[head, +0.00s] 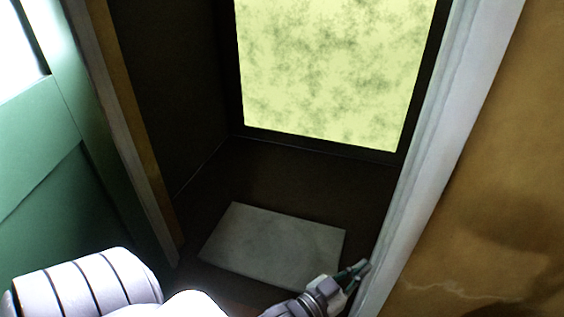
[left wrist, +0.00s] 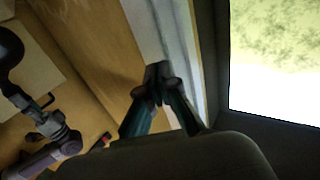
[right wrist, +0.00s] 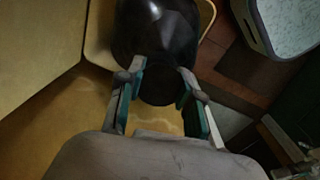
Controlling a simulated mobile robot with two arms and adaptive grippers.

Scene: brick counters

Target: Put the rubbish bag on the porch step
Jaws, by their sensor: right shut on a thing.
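The rubbish bag (right wrist: 158,35) is black and glossy and shows only in the right wrist view. My right gripper (right wrist: 162,82) has its fingers on either side of the bag's near end and is shut on it. The pale grey porch step (head: 275,245) lies flat on the dark floor beyond the doorway in the head view. My left gripper (head: 354,273) is at the lower right of the step, near the white door frame. In the left wrist view its fingertips (left wrist: 160,78) meet, shut and empty. My right gripper and the bag are outside the head view.
A green door (head: 50,170) stands at left. The white door frame (head: 437,140) and tan wall (head: 510,200) bound the right. A bright yellow-green panel (head: 330,70) is behind the step. The visible step top is bare. A grey-topped piece of furniture (right wrist: 285,25) is at upper right.

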